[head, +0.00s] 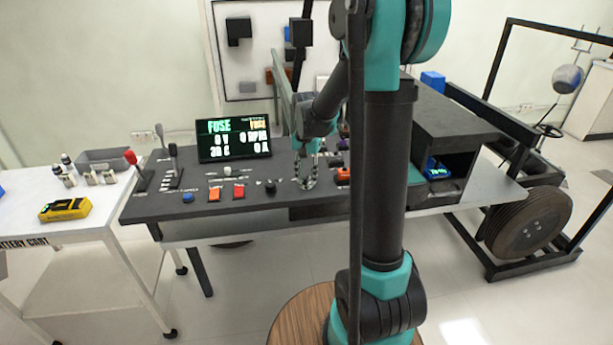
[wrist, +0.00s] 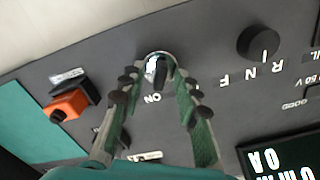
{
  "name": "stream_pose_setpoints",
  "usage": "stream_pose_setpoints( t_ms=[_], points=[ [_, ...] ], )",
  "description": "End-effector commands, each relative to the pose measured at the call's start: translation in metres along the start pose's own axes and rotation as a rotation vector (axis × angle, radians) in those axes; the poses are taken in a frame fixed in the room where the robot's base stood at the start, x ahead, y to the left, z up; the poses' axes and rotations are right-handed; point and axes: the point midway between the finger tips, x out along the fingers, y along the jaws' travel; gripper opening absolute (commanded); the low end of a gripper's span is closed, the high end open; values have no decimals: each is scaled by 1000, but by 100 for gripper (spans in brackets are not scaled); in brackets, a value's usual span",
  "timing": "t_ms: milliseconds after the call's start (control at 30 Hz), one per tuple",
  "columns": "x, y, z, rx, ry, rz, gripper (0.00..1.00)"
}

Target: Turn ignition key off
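In the wrist view the ignition key (wrist: 157,66) is a small shiny silver and dark piece on the dark grey panel, beside a white "ON" label (wrist: 152,99). My gripper (wrist: 156,79) reaches down over it. Its two fingers stand apart, one on each side of the key, with a visible gap between them. I cannot tell whether either fingertip touches the key. In the head view my gripper (head: 309,184) is low over the console (head: 250,206), right of the display. The key cannot be made out there.
A black rotary knob (wrist: 258,43) with gear letters is right of the key in the wrist view. An orange switch (wrist: 68,104) is at left. The display (head: 234,140) stands behind the console controls. A red-topped lever (head: 132,158) is at the console's left end.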

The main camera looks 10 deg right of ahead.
Motion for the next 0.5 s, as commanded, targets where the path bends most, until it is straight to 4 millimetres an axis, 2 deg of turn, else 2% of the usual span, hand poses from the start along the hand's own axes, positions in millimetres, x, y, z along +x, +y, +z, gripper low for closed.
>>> stream_pose_setpoints(
  t_ms=[133, 367, 500],
  points=[
    [0, 0, 0, 0, 0, 0, 31],
    [0, 0, 0, 0, 0, 0, 2],
    [0, 0, 0, 0, 0, 0, 0]
  ],
)
